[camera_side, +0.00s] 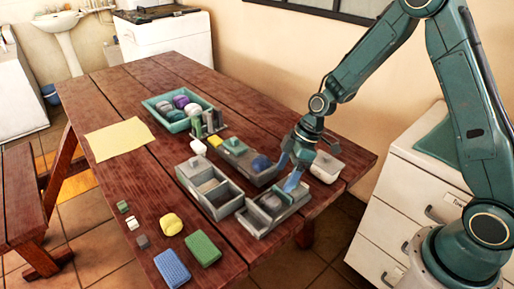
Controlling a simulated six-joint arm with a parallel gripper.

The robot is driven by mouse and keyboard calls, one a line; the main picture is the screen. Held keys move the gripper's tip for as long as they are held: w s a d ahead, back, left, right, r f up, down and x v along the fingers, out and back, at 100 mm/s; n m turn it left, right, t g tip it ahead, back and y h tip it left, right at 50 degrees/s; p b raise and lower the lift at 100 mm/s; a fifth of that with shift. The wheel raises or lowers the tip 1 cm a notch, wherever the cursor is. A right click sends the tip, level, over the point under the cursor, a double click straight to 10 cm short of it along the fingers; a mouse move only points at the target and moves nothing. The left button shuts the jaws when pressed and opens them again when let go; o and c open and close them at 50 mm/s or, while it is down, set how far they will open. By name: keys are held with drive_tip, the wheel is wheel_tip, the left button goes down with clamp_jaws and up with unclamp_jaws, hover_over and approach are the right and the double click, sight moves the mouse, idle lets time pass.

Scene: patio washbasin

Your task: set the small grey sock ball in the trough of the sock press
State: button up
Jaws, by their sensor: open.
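Grey open boxes stand together on the wooden table; I cannot tell for certain which is the sock press. The front right grey unit (256,224) has a trough-like hollow. A small dark grey rounded thing (271,202), possibly the grey sock ball, sits in it. My gripper (287,177) points down just above the right end of these units, its fingers apart. A blue piece shows at its fingertips; I cannot tell whether it belongs to the gripper. The gripper hides part of the unit behind it.
A teal tray (157,113) holds several rolled balls. A dark blue ball (261,163) lies in the rear grey box. A white lidded box (326,168) stands right of my gripper.

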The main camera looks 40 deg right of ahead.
drive_tip(key=shift+v, duration=2.5)
drive_tip(key=shift+r, duration=0.1)
drive_tip(key=s+r+m+t+h, duration=0.1)
drive_tip(key=s+r+m, duration=0.1)
drive_tip(key=s+r, duration=0.35)
drive_tip(key=s+r+m+t+h, duration=0.1)
drive_tip(key=s+r+m+h, duration=0.15)
drive_tip(key=r, duration=0.55)
drive_tip(key=s+d+r+m+t, duration=0.1)
drive_tip(key=s+r+m, duration=0.2)
drive_tip(key=s, duration=0.4)
drive_tip(key=s+d+r+m+t+h, duration=0.1)
drive_tip(key=s+r+m, duration=0.2)
drive_tip(key=s, duration=0.5)
drive_tip(key=shift+s+d+r, duration=0.15)
drive_tip(key=shift+d+r, duration=0.15)
drive_tip(key=shift+d, duration=0.1)
